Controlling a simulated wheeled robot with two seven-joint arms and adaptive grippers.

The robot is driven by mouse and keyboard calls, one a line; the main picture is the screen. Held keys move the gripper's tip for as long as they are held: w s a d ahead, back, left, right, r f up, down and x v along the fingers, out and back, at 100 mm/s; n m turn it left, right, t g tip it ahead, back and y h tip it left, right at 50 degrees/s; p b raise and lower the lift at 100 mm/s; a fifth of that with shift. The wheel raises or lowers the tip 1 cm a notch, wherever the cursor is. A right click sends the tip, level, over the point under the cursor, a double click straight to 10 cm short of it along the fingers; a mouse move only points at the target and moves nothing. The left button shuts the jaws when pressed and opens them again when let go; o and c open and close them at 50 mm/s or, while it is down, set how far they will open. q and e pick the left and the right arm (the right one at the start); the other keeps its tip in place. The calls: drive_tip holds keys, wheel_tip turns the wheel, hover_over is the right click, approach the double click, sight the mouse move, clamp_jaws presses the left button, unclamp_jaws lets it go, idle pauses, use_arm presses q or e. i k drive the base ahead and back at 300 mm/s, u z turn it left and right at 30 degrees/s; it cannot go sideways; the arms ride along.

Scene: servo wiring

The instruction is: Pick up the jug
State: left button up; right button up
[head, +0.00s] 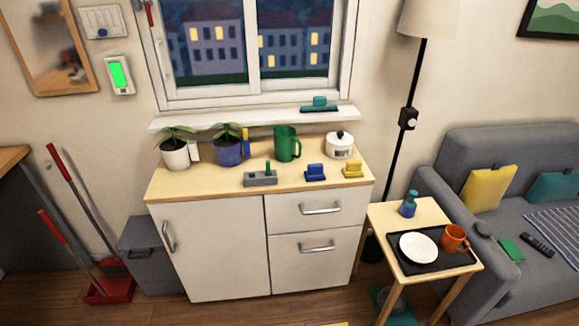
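A green jug (286,144) stands upright on the wooden top of the white cabinet (214,181), under the window. Its handle points to the right. It is between the blue plant pot (228,151) and a small white lidded pot (340,146). Nothing touches it that I can see. Neither of my grippers shows in the head view.
On the cabinet's front edge are a grey block with a green stick (260,178), a blue piece (315,173) and a yellow piece (352,169). A side table (382,215) with a tray stands at the right. Floor shows in front of the cabinet.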

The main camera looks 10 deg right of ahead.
sight(285, 139)
drive_tip(key=u, duration=0.65)
drive_tip(key=i, duration=0.35)
drive_tip(key=u, duration=0.75)
drive_tip(key=i, duration=1.8)
drive_tip(key=z, duration=1.15)
drive_tip(key=i, duration=0.85)
drive_tip(key=z, duration=0.8)
